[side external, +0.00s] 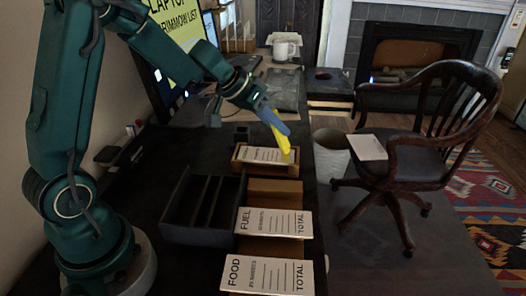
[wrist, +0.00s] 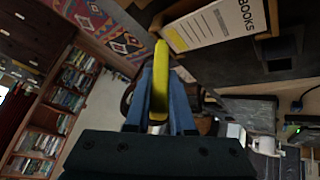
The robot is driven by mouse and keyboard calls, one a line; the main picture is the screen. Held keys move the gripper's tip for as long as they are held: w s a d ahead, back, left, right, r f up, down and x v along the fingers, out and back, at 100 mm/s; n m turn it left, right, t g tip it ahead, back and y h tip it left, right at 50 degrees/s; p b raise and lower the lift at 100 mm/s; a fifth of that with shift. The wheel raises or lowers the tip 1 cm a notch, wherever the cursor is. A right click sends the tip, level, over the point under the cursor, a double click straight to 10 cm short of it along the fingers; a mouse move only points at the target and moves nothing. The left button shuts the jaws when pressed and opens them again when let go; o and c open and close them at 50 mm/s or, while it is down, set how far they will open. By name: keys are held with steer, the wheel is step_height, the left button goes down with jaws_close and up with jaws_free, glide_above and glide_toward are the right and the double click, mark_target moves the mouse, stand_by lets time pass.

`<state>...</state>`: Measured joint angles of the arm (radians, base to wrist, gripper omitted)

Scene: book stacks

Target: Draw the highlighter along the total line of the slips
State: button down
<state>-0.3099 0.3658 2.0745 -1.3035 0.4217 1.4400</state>
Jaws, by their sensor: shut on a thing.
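My gripper (side external: 272,116) is shut on a yellow highlighter (side external: 281,138), which slants down over the farthest slip (side external: 266,155). That slip lies in a wooden tray (side external: 238,163). In the wrist view the highlighter (wrist: 160,82) sits between my blue fingers (wrist: 160,100), and the slip, marked BOOKS (wrist: 216,22), is at the top. I cannot tell whether the tip touches the paper. The FUEL slip (side external: 273,222) and the FOOD slip (side external: 267,275) lie nearer, each with TOTAL at its right end.
A dark divided organiser (side external: 203,206) stands left of the slips. A white mug (side external: 286,46) and a screen (side external: 178,28) are at the back. The desk's right edge is close to the slips; a bin (side external: 331,155) and a wooden chair (side external: 420,150) stand beyond it.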

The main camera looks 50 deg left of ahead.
mark_target(277, 112)
steer(key=shift+r, duration=2.8)
